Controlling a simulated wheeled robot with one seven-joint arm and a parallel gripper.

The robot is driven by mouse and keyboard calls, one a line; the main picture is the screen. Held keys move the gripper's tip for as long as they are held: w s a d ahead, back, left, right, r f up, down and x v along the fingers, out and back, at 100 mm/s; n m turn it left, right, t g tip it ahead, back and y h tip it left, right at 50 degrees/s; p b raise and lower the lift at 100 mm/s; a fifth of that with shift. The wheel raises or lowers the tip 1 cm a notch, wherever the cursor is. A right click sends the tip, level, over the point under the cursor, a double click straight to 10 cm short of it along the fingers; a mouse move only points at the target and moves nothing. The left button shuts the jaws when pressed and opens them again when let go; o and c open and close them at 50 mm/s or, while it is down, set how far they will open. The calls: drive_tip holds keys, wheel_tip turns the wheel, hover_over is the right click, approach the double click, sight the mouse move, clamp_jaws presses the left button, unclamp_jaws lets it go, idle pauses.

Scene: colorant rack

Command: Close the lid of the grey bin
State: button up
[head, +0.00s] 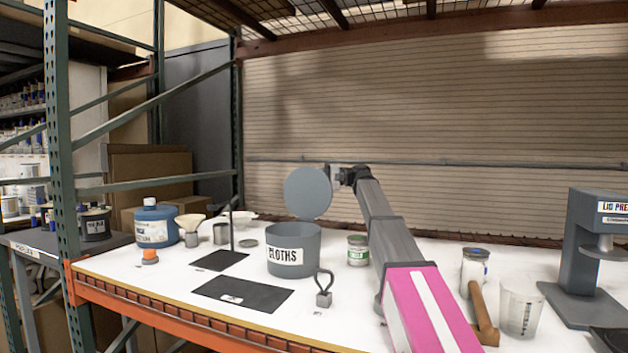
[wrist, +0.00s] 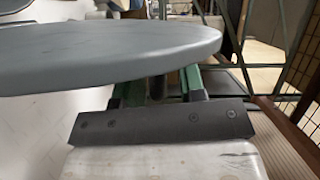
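The grey bin (head: 293,262), labelled CLOTHS, stands on the white bench in the head view. Its round grey lid (head: 307,192) is open and stands upright above the bin's back right rim. My gripper (head: 335,175) is beside the lid's upper right edge, pointing left. In the wrist view the lid (wrist: 110,55) spans the upper picture and partly covers the fingers. The two green fingers of my gripper (wrist: 165,88) are apart, with nothing visible held between them. I cannot tell whether a finger touches the lid.
A green-labelled can (head: 358,251) stands right of the bin, close to my arm. A black mat (head: 262,296) and a dark weight with a loop handle (head: 324,297) lie in front. A blue jug (head: 156,224) is at left and a grey press (head: 590,245) at right.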

drive_tip(key=shift+c, duration=0.3)
clamp_jaws()
drive_tip(key=shift+s+a, duration=0.1)
drive_tip(key=shift+s, duration=0.05)
drive_tip(key=shift+s+a+r+n, duration=0.1)
drive_tip(key=shift+s+a+n, duration=0.05)
drive_tip(key=shift+s+n, duration=0.2)
drive_tip(key=shift+s+a+r+n, duration=0.1)
drive_tip(key=shift+s+n, duration=0.15)
drive_tip(key=shift+s, duration=0.2)
drive_tip(key=s+a+f+n+t+h, duration=0.1)
drive_tip(key=s+a+n+t+h, duration=0.2)
drive_tip(key=s+n, duration=0.5)
drive_tip(key=s+a+f+n+t+h, duration=0.2)
drive_tip(key=s+a+f+n, duration=0.1)
drive_tip(key=s+f, duration=0.7)
drive_tip(key=shift+a+n+t, duration=0.25)
drive_tip(key=shift+n+t, duration=0.05)
drive_tip(key=shift+n, duration=0.1)
drive_tip(key=shift+f, duration=0.2)
